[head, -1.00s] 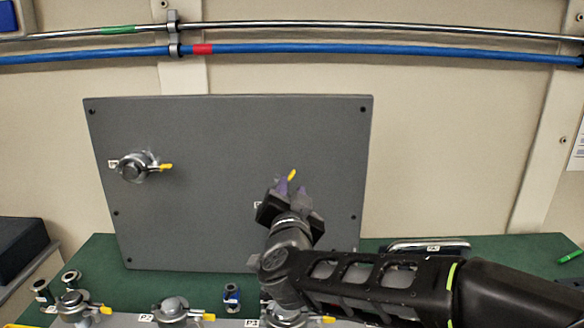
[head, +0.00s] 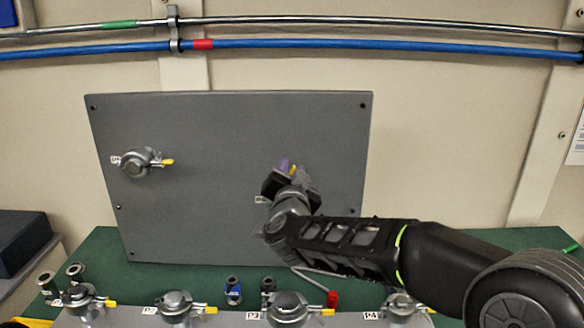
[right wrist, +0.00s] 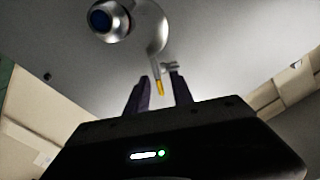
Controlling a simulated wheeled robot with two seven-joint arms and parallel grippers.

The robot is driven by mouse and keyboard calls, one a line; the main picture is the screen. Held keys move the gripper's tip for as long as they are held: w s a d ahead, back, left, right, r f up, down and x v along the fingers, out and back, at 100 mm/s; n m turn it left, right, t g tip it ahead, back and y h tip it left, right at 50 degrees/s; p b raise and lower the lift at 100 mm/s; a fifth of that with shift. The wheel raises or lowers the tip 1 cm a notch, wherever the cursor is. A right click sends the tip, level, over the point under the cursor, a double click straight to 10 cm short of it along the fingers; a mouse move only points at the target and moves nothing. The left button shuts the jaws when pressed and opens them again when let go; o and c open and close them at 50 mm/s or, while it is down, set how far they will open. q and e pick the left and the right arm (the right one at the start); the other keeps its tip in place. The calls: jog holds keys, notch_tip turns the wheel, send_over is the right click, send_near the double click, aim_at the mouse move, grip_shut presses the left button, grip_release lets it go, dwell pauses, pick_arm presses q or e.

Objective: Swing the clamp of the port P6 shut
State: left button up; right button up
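Port P6 is on the right part of the grey upright panel (head: 220,120); in the head view it is mostly hidden behind my right gripper (head: 291,175). In the right wrist view a round flange with a blue centre (right wrist: 103,20) shows at the top. The curved silver clamp (right wrist: 155,25) stands out to its right, apart from the blue centre. The clamp's yellow lever tip (right wrist: 159,88) hangs between the fingertips of my right gripper (right wrist: 158,85), with gaps on both sides. The right fingers are apart. My left gripper is out of view.
Another port with a yellow-tipped clamp (head: 140,162) is on the panel's left. Several labelled ports, including one with a clamp (head: 174,304), line the bench front. A blue fitting (head: 233,290) and a red-ended tool (head: 331,298) are on the green bench top (head: 190,277). My right arm covers the bench's right.

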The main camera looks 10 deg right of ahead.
grip_shut()
dwell(0.3)
dwell(1.2)
